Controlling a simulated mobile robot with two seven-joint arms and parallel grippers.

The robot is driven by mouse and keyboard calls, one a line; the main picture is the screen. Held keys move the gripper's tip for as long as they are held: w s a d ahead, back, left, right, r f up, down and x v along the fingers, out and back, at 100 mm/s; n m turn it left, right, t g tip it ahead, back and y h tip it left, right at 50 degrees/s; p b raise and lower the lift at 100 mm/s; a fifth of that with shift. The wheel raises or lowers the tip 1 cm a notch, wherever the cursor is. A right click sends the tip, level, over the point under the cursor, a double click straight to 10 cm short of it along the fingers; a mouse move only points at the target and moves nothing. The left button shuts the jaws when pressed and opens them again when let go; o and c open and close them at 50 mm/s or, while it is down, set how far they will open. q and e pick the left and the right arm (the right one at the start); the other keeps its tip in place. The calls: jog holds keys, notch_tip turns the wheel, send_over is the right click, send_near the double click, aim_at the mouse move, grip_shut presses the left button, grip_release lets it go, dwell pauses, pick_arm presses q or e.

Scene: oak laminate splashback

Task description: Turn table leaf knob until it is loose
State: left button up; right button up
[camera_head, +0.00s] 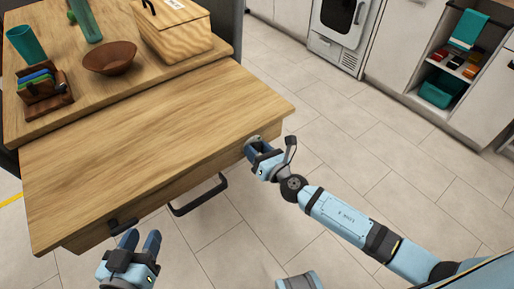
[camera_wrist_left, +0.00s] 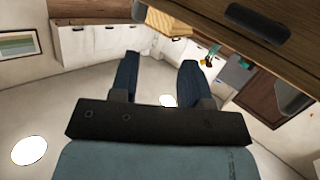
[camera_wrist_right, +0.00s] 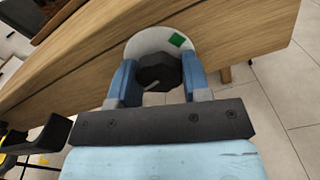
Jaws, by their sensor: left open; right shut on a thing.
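The wooden table leaf (camera_head: 150,145) extends level from the table toward me. The dark, faceted knob (camera_wrist_right: 158,72) is on the leaf's edge, in front of a pale disc (camera_wrist_right: 187,30) with a green patch (camera_wrist_right: 177,40). A light line marks the knob's face. My right gripper (camera_head: 256,150) is shut on the knob, one finger on each side, as the right wrist view shows; in the head view the gripper mostly hides the knob. My left gripper (camera_head: 140,240) is open and empty, below and in front of the leaf's near left corner.
A dark grip (camera_head: 122,225) is on the leaf's near edge, close to my left gripper. A dark bar handle (camera_head: 198,196) hangs below that edge. A bowl (camera_head: 110,58), wooden box (camera_head: 172,30) and teal cup (camera_head: 26,44) stand on the table behind. The tiled floor rightward is clear.

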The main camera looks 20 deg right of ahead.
jog(key=shift+n, duration=0.9)
jog(key=shift+n+p, duration=0.5)
jog(key=shift+n, duration=0.8)
pick_arm(q)
jog(key=shift+g+y, duration=0.6)
jog(key=shift+g, duration=0.3)
jog(key=shift+s+a+f+p, duration=0.1)
jog(key=shift+s+a+f, duration=0.2)
jog(key=shift+f, duration=0.4)
jog(key=shift+s+a+f+p, duration=0.1)
jog(key=shift+s+a+f, duration=0.2)
jog(key=shift+f, duration=0.35)
jog(key=shift+s+a+f+p, duration=0.1)
jog(key=shift+s+a+f, duration=0.2)
jog(key=shift+f, duration=0.4)
pick_arm(e)
jog(key=shift+n, duration=0.3)
pick_arm(q)
jog(key=shift+w+r, duration=0.1)
jog(key=shift+r, duration=0.05)
pick_arm(e)
jog(key=o, duration=0.8)
pick_arm(q)
jog(key=shift+w+r, duration=0.15)
jog(key=shift+r, duration=0.1)
pick_arm(e)
jog(key=shift+o, duration=0.6)
jog(key=shift+s+d, duration=0.1)
